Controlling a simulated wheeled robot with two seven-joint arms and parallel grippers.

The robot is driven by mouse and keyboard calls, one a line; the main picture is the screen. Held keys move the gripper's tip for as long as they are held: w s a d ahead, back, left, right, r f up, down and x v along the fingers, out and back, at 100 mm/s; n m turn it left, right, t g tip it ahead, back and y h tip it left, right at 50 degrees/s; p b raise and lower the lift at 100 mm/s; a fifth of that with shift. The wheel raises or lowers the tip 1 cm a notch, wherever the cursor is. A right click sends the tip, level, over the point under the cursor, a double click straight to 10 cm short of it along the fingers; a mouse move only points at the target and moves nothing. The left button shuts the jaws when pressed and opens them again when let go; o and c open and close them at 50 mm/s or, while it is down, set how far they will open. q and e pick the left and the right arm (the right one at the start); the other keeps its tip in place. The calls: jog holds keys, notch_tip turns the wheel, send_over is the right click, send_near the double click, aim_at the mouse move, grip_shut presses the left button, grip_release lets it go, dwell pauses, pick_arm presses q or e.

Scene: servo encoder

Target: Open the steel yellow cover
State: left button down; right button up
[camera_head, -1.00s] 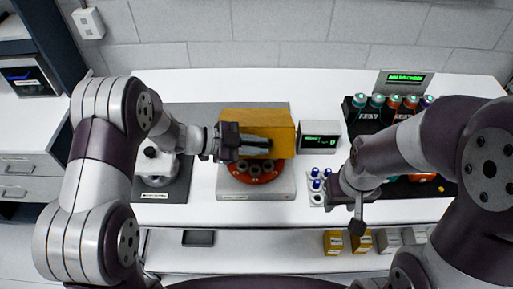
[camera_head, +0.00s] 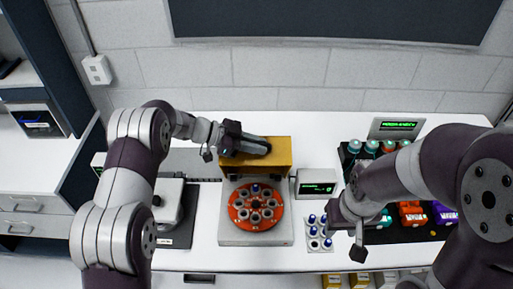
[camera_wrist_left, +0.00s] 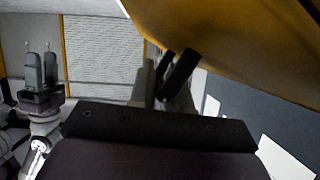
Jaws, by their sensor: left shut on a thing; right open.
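The yellow steel cover (camera_head: 281,168) stands raised at the back of a grey-white machine base (camera_head: 236,236). In front of it the round orange rotor (camera_head: 256,207) is uncovered, with several holes. My left gripper (camera_head: 262,148) reaches in from the left and its fingers lie against the cover's upper part, shut; the exact grip point is hard to see. In the left wrist view the cover (camera_wrist_left: 230,35) fills the upper right, close to the dark fingers (camera_wrist_left: 175,75). My right gripper (camera_head: 357,248) is open and empty, right of the machine, above the bench front.
A small display box (camera_head: 316,188) stands right of the cover. A white tube rack (camera_head: 320,243) with blue-capped tubes is beside the machine's right front. A black rack (camera_head: 352,160) of colored bottles stands further right. A white-grey device (camera_head: 172,205) sits left of the machine.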

dwell(0.4)
pick_arm(q)
jog(key=c, duration=1.4)
grip_release()
jog(key=shift+c, duration=0.2)
jog(key=shift+w, duration=0.1)
jog(key=shift+a, duration=0.1)
jog(key=shift+a+b, duration=0.35)
jog(key=b+v, duration=0.4)
jog(key=v, duration=0.8)
jog(key=shift+r, duration=0.15)
jog(key=shift+d, duration=0.1)
